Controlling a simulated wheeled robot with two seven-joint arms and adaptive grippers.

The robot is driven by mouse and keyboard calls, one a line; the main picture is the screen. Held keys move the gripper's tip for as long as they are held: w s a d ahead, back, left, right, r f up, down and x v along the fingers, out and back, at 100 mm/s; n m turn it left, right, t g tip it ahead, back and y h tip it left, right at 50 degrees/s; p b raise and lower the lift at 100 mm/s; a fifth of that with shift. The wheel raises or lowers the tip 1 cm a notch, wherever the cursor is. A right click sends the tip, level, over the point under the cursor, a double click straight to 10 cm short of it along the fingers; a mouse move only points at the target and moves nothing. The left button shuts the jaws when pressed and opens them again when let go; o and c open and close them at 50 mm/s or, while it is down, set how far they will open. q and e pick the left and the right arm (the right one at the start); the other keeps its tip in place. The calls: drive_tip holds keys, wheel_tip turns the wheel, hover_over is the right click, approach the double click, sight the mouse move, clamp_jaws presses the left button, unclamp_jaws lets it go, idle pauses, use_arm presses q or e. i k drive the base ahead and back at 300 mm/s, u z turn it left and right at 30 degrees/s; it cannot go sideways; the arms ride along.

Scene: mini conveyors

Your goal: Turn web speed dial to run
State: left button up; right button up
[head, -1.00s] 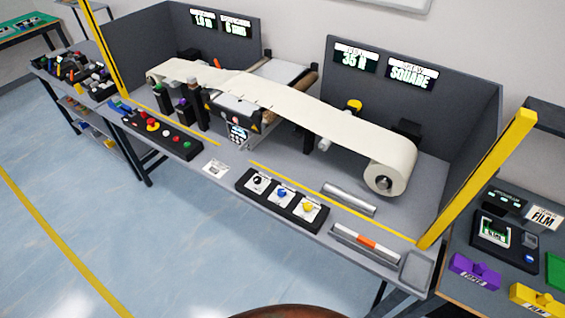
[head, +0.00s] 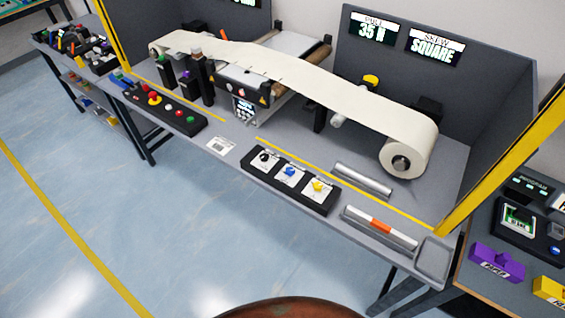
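A black control panel (head: 328,207) on the front edge of the grey bench carries a black dial (head: 265,158), a blue dial (head: 291,172) and a yellow dial (head: 318,186), each on a white label plate. The labels are too small to read, so I cannot tell which one is the web speed dial or where it points. A cream web (head: 300,77) runs from a roll (head: 425,150) at the right over rollers to the left. Neither of my grippers is in view.
A second black panel (head: 181,117) with red, yellow and green controls lies farther left. A metal bar (head: 362,181) and a tray with an orange-marked tool (head: 381,227) lie right of the dials. A yellow post (head: 492,170) stands at the right. The floor in front is clear.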

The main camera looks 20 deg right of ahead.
sight(264, 157)
drive_tip(key=u, duration=0.05)
drive_tip(key=k, duration=0.5)
drive_tip(key=z, duration=1.4)
drive_tip(key=i, duration=0.9)
drive_tip(key=u, duration=2.55)
